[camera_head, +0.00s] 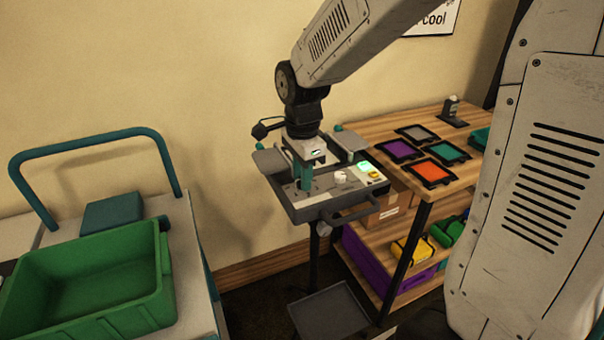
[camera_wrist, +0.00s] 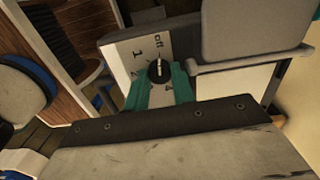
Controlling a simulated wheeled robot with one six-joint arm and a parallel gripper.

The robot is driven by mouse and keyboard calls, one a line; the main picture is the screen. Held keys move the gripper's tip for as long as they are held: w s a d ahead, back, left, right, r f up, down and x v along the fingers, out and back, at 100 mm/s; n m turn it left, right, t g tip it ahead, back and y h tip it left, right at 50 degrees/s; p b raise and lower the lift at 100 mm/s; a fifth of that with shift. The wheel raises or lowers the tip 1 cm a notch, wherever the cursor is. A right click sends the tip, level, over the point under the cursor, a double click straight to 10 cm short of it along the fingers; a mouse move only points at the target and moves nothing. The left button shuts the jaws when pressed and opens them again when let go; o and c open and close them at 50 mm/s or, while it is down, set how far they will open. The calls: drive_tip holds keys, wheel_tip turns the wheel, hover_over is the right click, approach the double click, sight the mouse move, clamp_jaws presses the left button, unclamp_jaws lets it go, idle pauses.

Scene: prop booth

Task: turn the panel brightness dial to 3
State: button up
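The brightness dial is a round black knob with a white pointer (camera_wrist: 158,70), on a pale panel face (camera_wrist: 130,52) marked "off", 1 and 2 in the wrist view. A partly covered mark like a 4 shows on its right. The white line on the knob lies toward "off". My gripper's teal fingers (camera_wrist: 163,82) reach up on both sides of the knob, with pale panel between them. I cannot tell whether they press on it. In the head view my gripper (camera_head: 303,185) points down at the left part of the grey panel box (camera_head: 345,205) and hides the dial.
A wooden shelf (camera_head: 455,118) with coloured trays stands at right, and a green crate (camera_head: 95,285) at left.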

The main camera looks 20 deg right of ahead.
drive_tip(key=shift+n, duration=0.4)
drive_tip(key=n, duration=0.6)
drive_tip(key=shift+n, duration=0.4)
drive_tip(key=n, duration=1)
drive_tip(key=shift+a+n, duration=0.1)
drive_tip(key=shift+n, duration=0.3)
drive_tip(key=n, duration=0.3)
drive_tip(key=shift+n, duration=0.3)
drive_tip(key=n, duration=0.4)
drive_tip(key=shift+n, duration=1.8)
